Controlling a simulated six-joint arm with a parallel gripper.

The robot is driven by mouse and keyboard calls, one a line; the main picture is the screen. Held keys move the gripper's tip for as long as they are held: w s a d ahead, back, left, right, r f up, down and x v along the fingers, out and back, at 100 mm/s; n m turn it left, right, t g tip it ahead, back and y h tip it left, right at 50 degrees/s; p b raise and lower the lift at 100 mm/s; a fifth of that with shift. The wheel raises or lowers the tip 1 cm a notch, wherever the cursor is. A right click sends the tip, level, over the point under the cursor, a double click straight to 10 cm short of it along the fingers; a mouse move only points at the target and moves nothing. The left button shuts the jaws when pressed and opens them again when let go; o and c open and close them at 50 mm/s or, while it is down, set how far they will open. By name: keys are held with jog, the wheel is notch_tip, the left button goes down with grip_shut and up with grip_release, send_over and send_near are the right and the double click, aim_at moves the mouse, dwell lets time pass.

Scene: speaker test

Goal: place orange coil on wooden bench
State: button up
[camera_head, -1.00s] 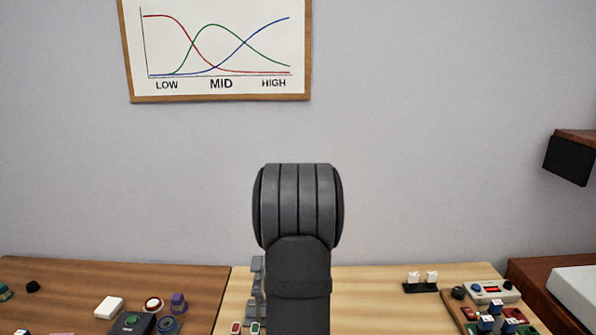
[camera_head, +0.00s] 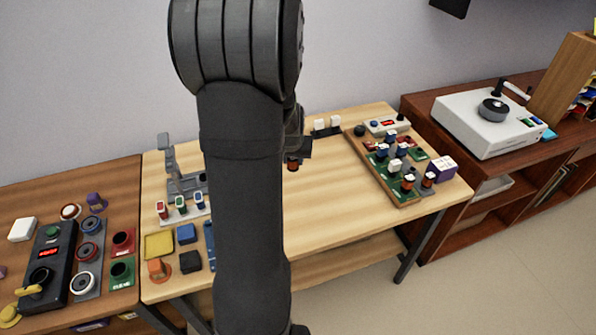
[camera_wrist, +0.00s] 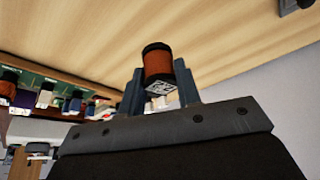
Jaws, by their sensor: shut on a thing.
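The orange coil (camera_wrist: 158,65), a copper-orange cylinder with black ends and a patterned white label on one end, is between the fingers of my gripper (camera_wrist: 160,88) in the wrist view. The gripper is shut on it. In the head view the coil (camera_head: 292,164) shows only partly beside my arm, which hides most of the gripper (camera_head: 298,150). The wooden bench (camera_head: 345,205) is the light wood table in the middle. Its top (camera_wrist: 80,30) fills the upper wrist view. I cannot tell whether the coil touches the bench.
A green circuit board (camera_head: 412,196) with similar coils stands on the bench's right side, with a purple box (camera_head: 442,168) beside it. Small coloured parts and a grey stand (camera_head: 180,170) are at the left. The bench's front middle is clear. A turntable (camera_head: 487,120) is farther right.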

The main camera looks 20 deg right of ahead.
jog(key=s+d+r+m, duration=0.2)
jog(key=s+d, duration=0.2)
jog(key=d, duration=0.2)
jog(key=shift+h, duration=0.3)
jog(key=shift+w+a+f, duration=1.25)
jog(key=shift+w+f, duration=0.25)
jog(key=shift+f, duration=0.35)
jog(key=shift+w+a+f, duration=1.2)
jog(key=shift+w+f, duration=0.35)
jog(key=shift+f, duration=0.25)
jog(key=shift+w+a+f, duration=1.25)
jog(key=shift+w+f, duration=0.25)
jog(key=shift+f, duration=0.35)
jog(key=shift+f, duration=0.2)
jog(key=o, duration=1.1)
jog(key=shift+c, duration=0.2)
